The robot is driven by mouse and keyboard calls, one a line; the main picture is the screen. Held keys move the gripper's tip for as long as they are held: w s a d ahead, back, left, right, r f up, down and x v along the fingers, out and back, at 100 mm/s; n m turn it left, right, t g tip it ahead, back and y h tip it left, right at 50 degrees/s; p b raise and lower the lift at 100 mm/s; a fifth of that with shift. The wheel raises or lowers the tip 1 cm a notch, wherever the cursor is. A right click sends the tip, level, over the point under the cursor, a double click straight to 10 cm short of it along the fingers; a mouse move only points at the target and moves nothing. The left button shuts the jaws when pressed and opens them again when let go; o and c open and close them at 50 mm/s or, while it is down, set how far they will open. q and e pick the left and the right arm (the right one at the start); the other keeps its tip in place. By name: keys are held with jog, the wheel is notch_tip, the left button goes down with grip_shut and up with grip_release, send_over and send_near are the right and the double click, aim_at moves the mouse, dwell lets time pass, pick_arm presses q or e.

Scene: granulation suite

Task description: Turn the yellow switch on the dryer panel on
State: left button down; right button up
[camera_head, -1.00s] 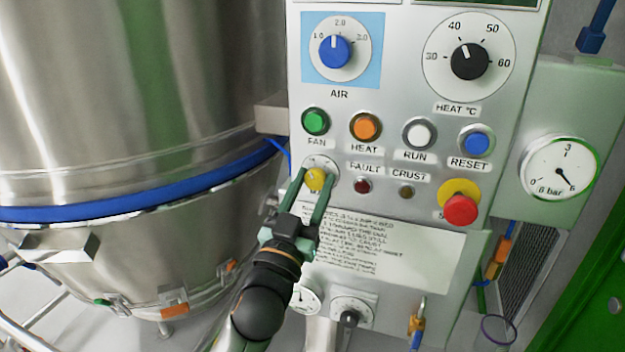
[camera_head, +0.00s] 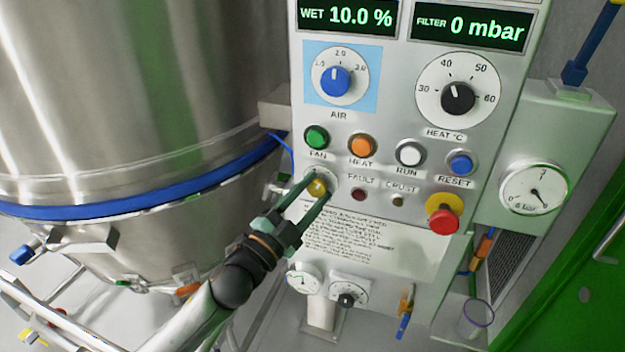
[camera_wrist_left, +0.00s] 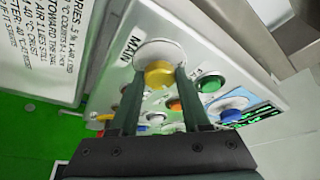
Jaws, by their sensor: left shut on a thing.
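The yellow switch (camera_head: 317,188) is on the left side of the dryer panel (camera_head: 405,130), below the green FAN button. It also shows in the left wrist view (camera_wrist_left: 160,74), on a round pale plate by the word MAIN. My left gripper (camera_head: 312,186) reaches in from the lower left, its two green fingers shut on the yellow switch, one on each side. The fingers also show in the left wrist view (camera_wrist_left: 155,92). They hide part of the switch, and I cannot tell its exact angle. My right gripper is not in view.
Close by are the green FAN button (camera_head: 317,138), the FAULT lamp (camera_head: 359,194) and the red stop button (camera_head: 443,221). A large steel vessel (camera_head: 130,100) with a blue band stands left. A gauge (camera_head: 534,188) is at the right.

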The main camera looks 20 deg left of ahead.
pick_arm(q)
jog(key=shift+r+m+g+p, duration=0.15)
jog(key=shift+m+g+p, duration=0.15)
jog(key=shift+m+p, duration=0.4)
jog(key=shift+c, duration=1.8)
grip_release()
jog(key=b+v, duration=0.3)
jog(key=v, duration=0.9)
jog(key=shift+s+a, duration=0.15)
jog(key=shift+s, duration=0.05)
jog(key=shift+f, duration=0.25)
